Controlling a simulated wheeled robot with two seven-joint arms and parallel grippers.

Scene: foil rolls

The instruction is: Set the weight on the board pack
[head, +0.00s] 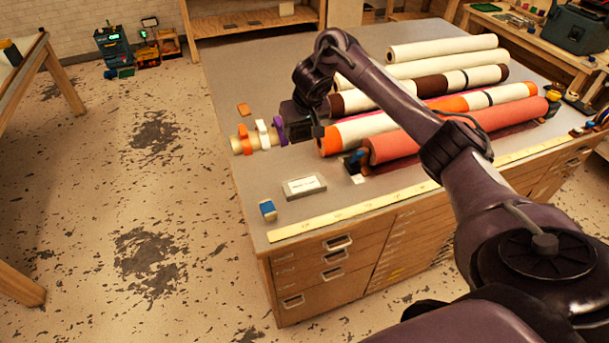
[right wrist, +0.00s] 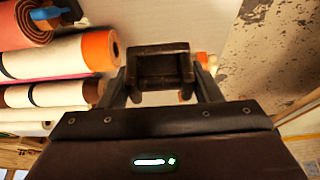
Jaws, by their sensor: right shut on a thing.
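A dark block-like weight (right wrist: 160,60) is between the two fingers of my right gripper (right wrist: 160,82) in the right wrist view. In the head view my right gripper (head: 297,118) is over the table, between the left ends of the rolls and a row of coloured tape rings. The dark weight is hard to separate from the gripper there. A flat white box with a label (head: 304,186) lies near the table's front left; it may be the board pack, but I cannot read the label. My left gripper is not in view.
Several long rolls (head: 440,47) lie across the table, the red one (head: 450,132) nearest. Tape rings (head: 263,134) sit on a rod at the left edge. A small blue-and-white block (head: 268,209) and a ruler strip (head: 350,222) lie near the front edge.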

